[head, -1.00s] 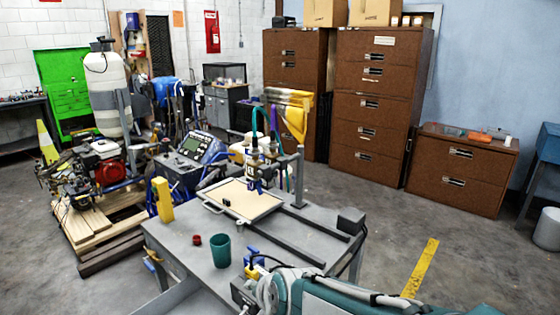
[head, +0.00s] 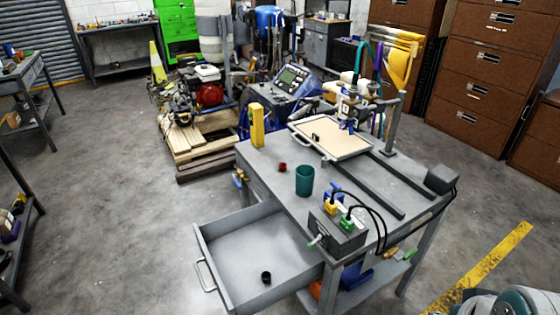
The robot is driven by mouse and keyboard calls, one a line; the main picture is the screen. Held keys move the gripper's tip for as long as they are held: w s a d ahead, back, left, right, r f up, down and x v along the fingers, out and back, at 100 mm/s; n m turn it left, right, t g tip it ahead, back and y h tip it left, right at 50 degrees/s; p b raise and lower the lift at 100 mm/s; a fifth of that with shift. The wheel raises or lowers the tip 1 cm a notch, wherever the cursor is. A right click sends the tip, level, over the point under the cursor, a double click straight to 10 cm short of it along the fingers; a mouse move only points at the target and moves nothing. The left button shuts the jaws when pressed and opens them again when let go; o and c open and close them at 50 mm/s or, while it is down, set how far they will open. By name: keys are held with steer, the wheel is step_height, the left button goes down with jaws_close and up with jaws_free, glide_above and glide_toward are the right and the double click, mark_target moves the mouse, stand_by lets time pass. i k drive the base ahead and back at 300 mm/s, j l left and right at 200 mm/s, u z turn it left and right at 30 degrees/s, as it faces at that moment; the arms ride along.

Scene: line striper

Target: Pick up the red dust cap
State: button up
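A small red dust cap (head: 282,167) sits on the grey workbench top (head: 268,185), left of a green cup (head: 304,180) and apart from it. A yellow block (head: 257,125) stands upright behind it at the bench's left edge. Part of my teal and grey arm shows at the bottom right corner, away from the bench and the cap. My gripper's fingers are not in view.
An open drawer (head: 207,240) sticks out at the bench's front left, with a small black cup-like piece (head: 266,277) inside. A framed tray (head: 335,141) and grey rails (head: 383,188) lie on the bench. A grey box with cables (head: 337,235) stands at its front.

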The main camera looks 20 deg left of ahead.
mark_target(283, 168)
steer(key=k+j+u, duration=0.1)
steer(key=j+u, duration=1)
steer(key=i+j+u, duration=0.2)
steer(key=j, duration=0.15)
steer(key=i+j+u, duration=0.15)
steer(key=j, duration=0.2)
steer(key=i+j+u, duration=0.2)
steer(key=i+j+z, duration=0.15)
steer(key=i, duration=0.3)
steer(key=i+j+z, duration=0.1)
steer(key=i+j, duration=0.15)
steer(key=i, duration=0.15)
steer(key=i+j+z, duration=0.15)
steer(key=i+j, duration=0.15)
steer(key=i, duration=0.15)
steer(key=i+l+z, duration=0.1)
steer(key=i+z, duration=0.15)
steer(key=z, duration=0.15)
steer(key=i+z, duration=0.5)
steer(key=z, duration=0.25)
steer(key=i+z, duration=0.25)
steer(key=z, duration=0.15)
steer(key=i+z, duration=0.3)
steer(key=i+j+z, duration=0.1)
steer(key=i+z, duration=0.2)
steer(key=i, duration=0.1)
